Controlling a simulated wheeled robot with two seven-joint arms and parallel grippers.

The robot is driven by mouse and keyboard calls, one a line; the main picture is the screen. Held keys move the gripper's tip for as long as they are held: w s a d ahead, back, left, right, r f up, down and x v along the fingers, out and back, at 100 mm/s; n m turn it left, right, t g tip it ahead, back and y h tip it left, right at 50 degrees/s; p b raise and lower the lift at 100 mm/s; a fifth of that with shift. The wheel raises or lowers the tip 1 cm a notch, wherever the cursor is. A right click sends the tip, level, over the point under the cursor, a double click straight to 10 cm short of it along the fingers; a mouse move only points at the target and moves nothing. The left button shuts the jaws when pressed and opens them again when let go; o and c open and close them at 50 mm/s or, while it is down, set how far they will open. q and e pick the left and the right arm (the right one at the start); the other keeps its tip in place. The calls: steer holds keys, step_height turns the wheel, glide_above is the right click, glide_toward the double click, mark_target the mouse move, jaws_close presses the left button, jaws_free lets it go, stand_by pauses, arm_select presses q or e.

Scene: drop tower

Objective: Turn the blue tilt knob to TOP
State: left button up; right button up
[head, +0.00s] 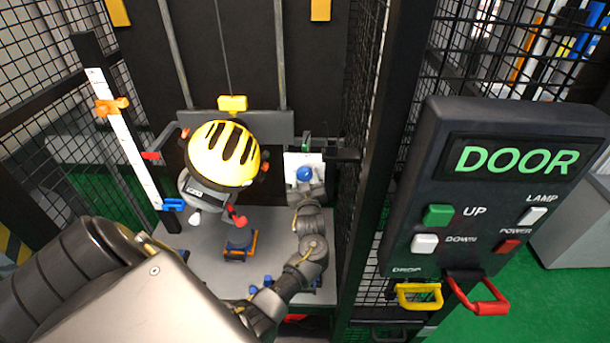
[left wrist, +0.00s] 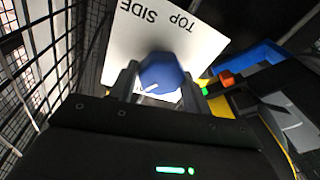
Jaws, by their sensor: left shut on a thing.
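The blue tilt knob (head: 304,174) sits on a white plate (head: 292,160) at the back right of the tower's table. In the left wrist view the knob (left wrist: 161,74) is between the two fingers of my left gripper (left wrist: 160,88), which is shut on it. A short white mark on the knob points to the lower left of that picture. The words TOP and SIDE on the plate (left wrist: 128,45) look upside down there. In the head view my left gripper (head: 305,190) reaches the knob from below and hides part of it. My right gripper is not in view.
A yellow-and-black helmeted head (head: 224,155) hangs left of the knob, over the grey table (head: 195,265). A scale with orange and blue clamps (head: 125,140) stands at left. A mesh post (head: 375,150) and the DOOR panel (head: 495,190) stand to the right.

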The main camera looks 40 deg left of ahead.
arm_select(q)
steer(key=m+p, duration=0.1)
steer(key=m, duration=0.3)
steer(key=m+t+p, duration=0.1)
steer(key=m+p, duration=0.1)
steer(key=m, duration=0.2)
steer(key=m+h+p, duration=0.1)
steer(key=m, duration=0.3)
steer(key=shift+m+t+p, duration=0.3)
steer(key=shift+t+p, duration=0.1)
steer(key=m+p, duration=0.2)
steer(key=m, duration=0.2)
steer(key=shift+t+h, duration=0.3)
steer(key=shift+h, duration=0.1)
steer(key=m+p, duration=0.2)
steer(key=m, duration=0.2)
steer(key=shift+h, duration=0.3)
steer(key=m+p, duration=0.2)
steer(key=m, duration=0.2)
steer(key=shift+a+h, duration=0.1)
steer(key=shift+h, duration=0.3)
steer(key=m+p, duration=0.2)
steer(key=m, duration=0.2)
steer(key=shift+s+m+h+p, duration=0.1)
steer(key=shift+m+h+p, duration=0.2)
steer(key=shift+m+h, duration=0.1)
steer(key=shift+f+m+p, duration=0.1)
steer(key=shift+m+p, duration=0.65)
steer(key=shift+m, duration=0.85)
